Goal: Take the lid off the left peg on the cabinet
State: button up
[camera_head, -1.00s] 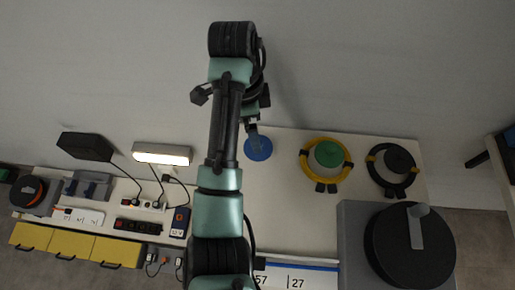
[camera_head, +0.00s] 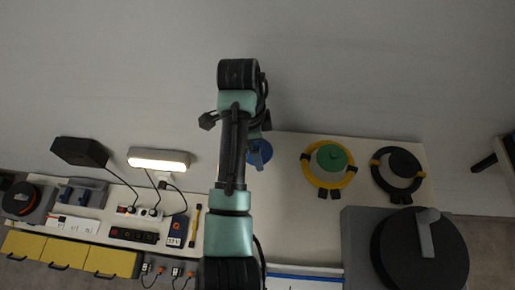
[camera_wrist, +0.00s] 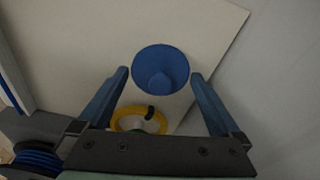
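A blue round lid (camera_head: 261,152) with a small knob lies at the left end of the row of lids on the pale cabinet top (camera_head: 300,220). In the head view my arm partly hides it. The wrist view shows the blue lid (camera_wrist: 160,60) between and beyond my fingers, with its knob in the middle. My gripper (camera_wrist: 160,76) is open and empty. In the head view my gripper (camera_head: 256,134) is over or close by the lid's upper edge; the exact gap cannot be told. The peg under the lid is hidden.
Right of the blue lid are a green lid (camera_head: 331,157) within a yellow ring (camera_head: 309,177) and a black lid (camera_head: 404,163) within a black ring (camera_head: 380,173). A grey block with a big black disc (camera_head: 420,252) stands front right. A lamp (camera_head: 158,158) and power strips are left.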

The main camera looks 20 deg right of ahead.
jog(key=c, duration=0.9)
jog(key=shift+r, duration=0.15)
jog(key=shift+c, duration=0.2)
